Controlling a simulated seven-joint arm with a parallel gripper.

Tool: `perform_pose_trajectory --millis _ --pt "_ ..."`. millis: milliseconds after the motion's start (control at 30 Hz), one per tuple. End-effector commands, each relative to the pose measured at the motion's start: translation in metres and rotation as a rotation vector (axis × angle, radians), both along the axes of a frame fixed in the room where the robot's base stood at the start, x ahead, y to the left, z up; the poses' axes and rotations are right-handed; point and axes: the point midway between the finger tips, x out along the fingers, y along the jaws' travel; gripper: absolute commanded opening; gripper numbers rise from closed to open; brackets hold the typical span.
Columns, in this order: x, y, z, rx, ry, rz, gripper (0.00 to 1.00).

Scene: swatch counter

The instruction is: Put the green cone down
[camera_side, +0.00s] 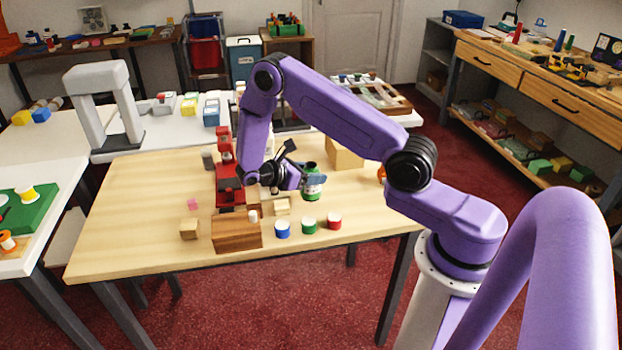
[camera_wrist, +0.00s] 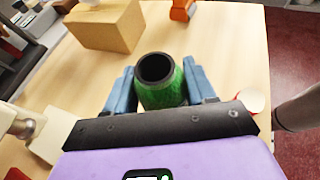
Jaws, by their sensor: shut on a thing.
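The green cone (camera_side: 312,191) is between the fingers of my gripper (camera_side: 314,179), over the wooden table (camera_side: 150,175). In the wrist view the green cone (camera_wrist: 162,93) is a speckled green tapered body with a dark round opening facing the camera. The blue fingers of my gripper (camera_wrist: 160,88) press on it from both sides, so the gripper is shut on it. It looks roughly upright in the side view. Its base is low over the table, but I cannot tell whether it touches.
A cardboard box (camera_side: 345,153) stands behind the cone; it also shows in the wrist view (camera_wrist: 105,25). A red machine (camera_side: 228,185) and wooden block (camera_side: 236,233) are left.

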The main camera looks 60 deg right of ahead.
Motion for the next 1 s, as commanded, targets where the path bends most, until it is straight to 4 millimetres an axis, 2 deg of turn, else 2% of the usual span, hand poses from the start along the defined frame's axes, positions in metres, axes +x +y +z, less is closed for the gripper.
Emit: perform_pose_trajectory --millis 167,567,600,667,700,1000 --pt "0.000 0.000 -0.017 -0.001 0.000 0.001 0.21" --pt "0.000 0.000 -0.020 0.000 -0.001 0.002 0.21" --pt "0.000 0.000 -0.021 0.001 -0.001 0.002 0.58" --pt "0.000 0.000 -0.021 0.000 -0.002 0.001 0.78" --pt "0.000 0.000 -0.021 0.000 -0.002 0.001 0.81" --pt "0.000 0.000 -0.019 0.000 -0.002 0.001 0.81"
